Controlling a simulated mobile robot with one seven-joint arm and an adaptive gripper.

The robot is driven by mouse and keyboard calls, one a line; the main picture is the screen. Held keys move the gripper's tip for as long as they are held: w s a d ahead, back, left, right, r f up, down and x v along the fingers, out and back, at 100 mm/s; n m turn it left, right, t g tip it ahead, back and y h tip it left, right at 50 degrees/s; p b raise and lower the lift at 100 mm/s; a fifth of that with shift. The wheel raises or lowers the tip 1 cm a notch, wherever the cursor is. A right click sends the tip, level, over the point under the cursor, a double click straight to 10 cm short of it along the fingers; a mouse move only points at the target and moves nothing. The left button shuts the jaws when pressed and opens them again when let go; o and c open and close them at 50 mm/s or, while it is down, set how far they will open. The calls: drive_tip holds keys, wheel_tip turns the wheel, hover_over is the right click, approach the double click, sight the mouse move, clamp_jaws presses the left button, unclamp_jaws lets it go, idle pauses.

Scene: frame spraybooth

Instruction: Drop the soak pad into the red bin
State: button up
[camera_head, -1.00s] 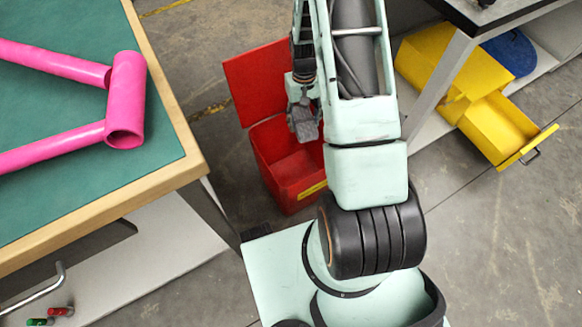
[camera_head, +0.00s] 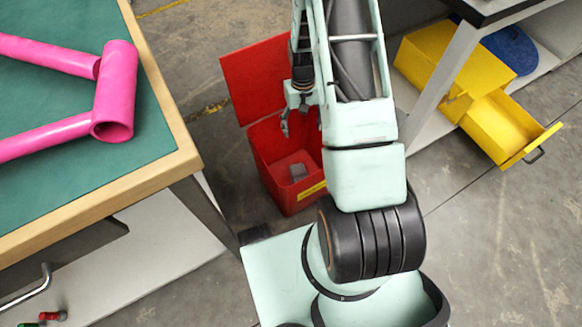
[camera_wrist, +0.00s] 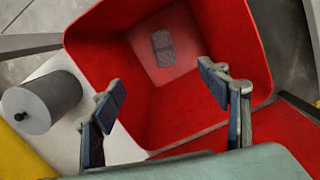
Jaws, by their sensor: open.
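The soak pad (camera_head: 298,172) is a small grey block lying on the floor of the red bin. It also shows in the wrist view (camera_wrist: 162,46), flat on the bin's bottom. The red bin (camera_head: 264,161) stands on the floor with its lid (camera_head: 258,80) tipped up at the back; the wrist view looks down into the bin (camera_wrist: 105,45). My gripper (camera_head: 302,122) is above the bin's opening. In the wrist view my gripper (camera_wrist: 160,95) has its two fingers spread wide with nothing between them.
A green-topped table (camera_head: 60,150) with a pink tube frame (camera_head: 113,95) is at the left. A yellow open drawer box (camera_head: 500,125) is at the right under a bench (camera_head: 490,10). A grey cylinder (camera_wrist: 45,100) shows beside the bin in the wrist view.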

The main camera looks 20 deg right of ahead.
wheel_tip(320, 180, up, 12)
drive_tip(key=w, duration=0.1)
drive_tip(key=shift+w, duration=0.25)
idle(0.6)
